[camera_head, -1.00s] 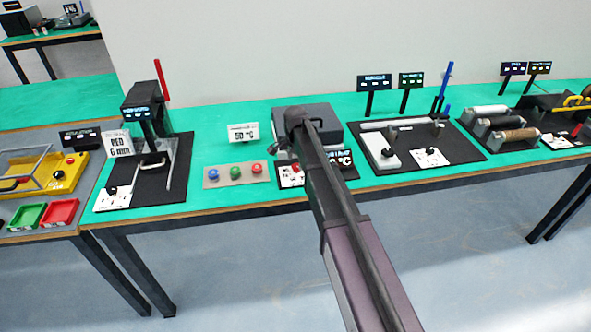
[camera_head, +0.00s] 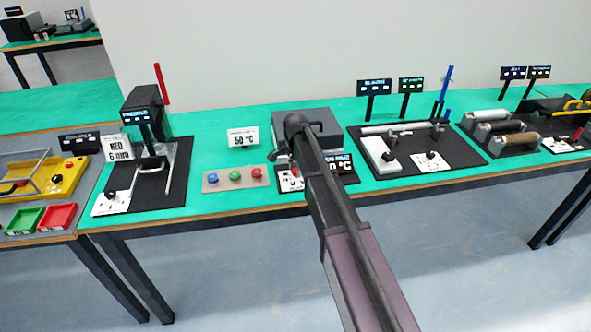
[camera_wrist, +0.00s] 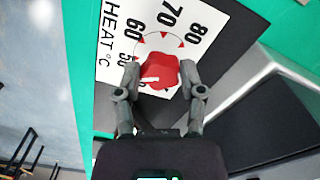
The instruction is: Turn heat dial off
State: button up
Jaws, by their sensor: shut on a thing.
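The red heat dial (camera_wrist: 158,70) sits on a white card (camera_wrist: 125,28) printed HEAT °C, with 50, 60, 70 and 80 around it. A white mark on the dial points left in the wrist view, near the 50. My gripper (camera_wrist: 159,78) has one finger on each side of the dial and is shut on it. Any off mark is hidden. In the head view my arm covers the dial, and part of the white card (camera_head: 287,182) shows beside it.
A grey box-like machine (camera_head: 320,119) stands behind the dial. A sign (camera_head: 242,138) reads 50 °C. A panel with blue, green and red buttons (camera_head: 236,178) lies to the left. A dark display (camera_head: 345,167) is partly covered by my arm.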

jog(key=shift+n, duration=0.3)
jog(key=n, duration=0.4)
jog(key=shift+s+d, duration=0.1)
jog(key=n, duration=0.5)
jog(key=shift+d+n, duration=0.15)
jog(key=shift+n, duration=0.25)
jog(key=n, duration=0.4)
jog(key=shift+d, duration=0.1)
jog(key=n, duration=0.5)
jog(key=shift+n, duration=0.4)
jog(key=o, duration=1.2)
jog(key=shift+c, duration=0.2)
